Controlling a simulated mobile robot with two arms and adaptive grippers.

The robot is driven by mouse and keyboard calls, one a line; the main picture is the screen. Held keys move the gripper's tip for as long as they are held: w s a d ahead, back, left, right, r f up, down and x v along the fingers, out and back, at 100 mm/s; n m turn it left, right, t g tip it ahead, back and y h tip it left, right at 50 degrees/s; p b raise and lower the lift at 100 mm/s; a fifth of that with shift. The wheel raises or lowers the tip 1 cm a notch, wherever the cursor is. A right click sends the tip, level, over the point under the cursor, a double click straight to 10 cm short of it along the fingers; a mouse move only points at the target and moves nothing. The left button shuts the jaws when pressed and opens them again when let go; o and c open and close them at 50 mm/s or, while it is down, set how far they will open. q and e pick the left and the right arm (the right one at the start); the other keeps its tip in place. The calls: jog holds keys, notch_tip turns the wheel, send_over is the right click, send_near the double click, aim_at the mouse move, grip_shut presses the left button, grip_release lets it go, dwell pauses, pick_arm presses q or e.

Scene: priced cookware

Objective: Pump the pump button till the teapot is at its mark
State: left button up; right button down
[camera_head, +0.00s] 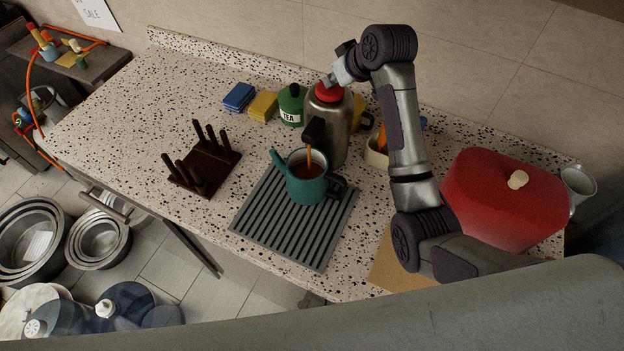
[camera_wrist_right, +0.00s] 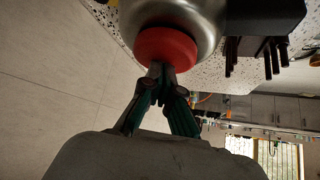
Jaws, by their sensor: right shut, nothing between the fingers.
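The teal teapot (camera_head: 306,188) stands lidless on the striped grey mat (camera_head: 268,232). A brown stream falls from the dark spout of the steel pump flask (camera_head: 338,118) into it, and brown liquid shows inside. I cannot make out a mark in it. The red pump button (camera_head: 329,93) is on top of the flask; it also shows in the right wrist view (camera_wrist_right: 166,48). My right gripper (camera_head: 332,80) is shut and empty, its fingertips at the button. In the right wrist view its fingertips (camera_wrist_right: 160,68) meet the button's edge. My left gripper is not in view.
A green tea tin (camera_head: 291,105) and sponges (camera_head: 239,97) stand left of the flask. A dark rack (camera_head: 204,170) is left of the mat. A big red lidded pot (camera_head: 505,200) stands right of my right arm. The speckled counter's left part is clear.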

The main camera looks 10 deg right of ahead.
jog(key=shift+r+p, duration=0.5)
jog(key=shift+r, duration=1)
jog(key=shift+f+b, duration=0.55)
jog(key=shift+f, duration=1.1)
jog(key=shift+r, duration=0.2)
jog(key=shift+r+p, duration=0.7)
jog(key=shift+r, duration=0.75)
